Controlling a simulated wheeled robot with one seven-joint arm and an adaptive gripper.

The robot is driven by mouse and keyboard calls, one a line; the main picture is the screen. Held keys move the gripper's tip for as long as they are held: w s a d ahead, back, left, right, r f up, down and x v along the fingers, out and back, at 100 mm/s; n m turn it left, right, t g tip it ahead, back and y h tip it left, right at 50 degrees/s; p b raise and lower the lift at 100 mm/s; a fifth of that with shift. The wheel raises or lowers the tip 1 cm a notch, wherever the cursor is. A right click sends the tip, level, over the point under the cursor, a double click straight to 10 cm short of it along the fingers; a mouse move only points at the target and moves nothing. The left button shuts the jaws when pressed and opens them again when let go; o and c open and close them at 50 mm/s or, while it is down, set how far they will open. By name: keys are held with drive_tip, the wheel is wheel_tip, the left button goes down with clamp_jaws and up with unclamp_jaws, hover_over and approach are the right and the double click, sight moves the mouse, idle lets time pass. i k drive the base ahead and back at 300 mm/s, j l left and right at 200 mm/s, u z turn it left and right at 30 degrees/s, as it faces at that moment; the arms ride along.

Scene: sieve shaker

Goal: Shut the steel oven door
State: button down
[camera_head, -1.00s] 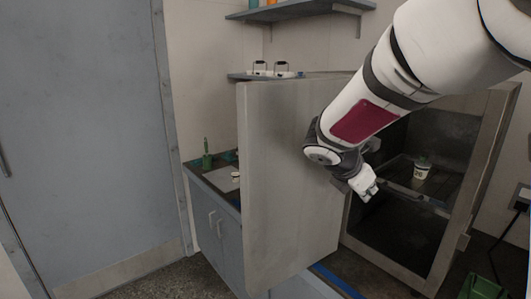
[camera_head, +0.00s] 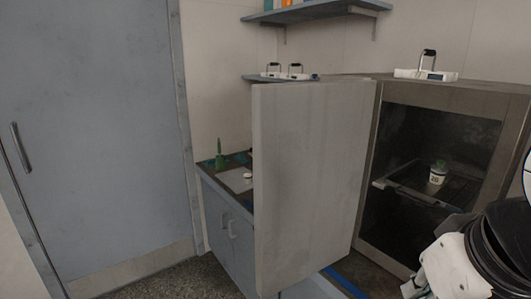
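The steel oven (camera_head: 442,98) stands at the right with its dark chamber exposed. Its steel door (camera_head: 308,180) hangs wide open on the left side of the opening, a tall grey panel swung out toward me. My arm's end, with part of my gripper (camera_head: 416,287), is at the lower right, in front of the oven and apart from the door. The fingertips are cut off or too unclear to tell their opening.
A blue-grey counter cabinet (camera_head: 228,230) with a green bottle (camera_head: 219,156) stands behind the door. A shelf (camera_head: 315,12) hangs above. A white device with a black handle (camera_head: 428,72) rests on the oven. A closed room door (camera_head: 90,130) is at left; floor before it is clear.

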sight(310, 138)
drive_tip(key=j+z, duration=0.15)
drive_tip(key=z, duration=0.3)
drive_tip(key=j+z, duration=0.15)
drive_tip(key=z, duration=0.3)
drive_tip(key=j+z, duration=0.2)
drive_tip(key=j, duration=0.35)
drive_tip(key=j+z, duration=0.25)
drive_tip(key=j, duration=0.3)
drive_tip(key=k+j+z, duration=0.2)
drive_tip(key=j, duration=0.35)
drive_tip(key=j+z, duration=0.25)
drive_tip(key=j, duration=0.3)
drive_tip(key=k+j, duration=0.15)
drive_tip(key=j, duration=0.2)
drive_tip(key=k+j, duration=0.1)
drive_tip(key=j, duration=0.3)
drive_tip(key=k+j, duration=0.15)
drive_tip(key=j, duration=0.2)
drive_tip(key=k+j, duration=0.1)
drive_tip(key=j, duration=0.25)
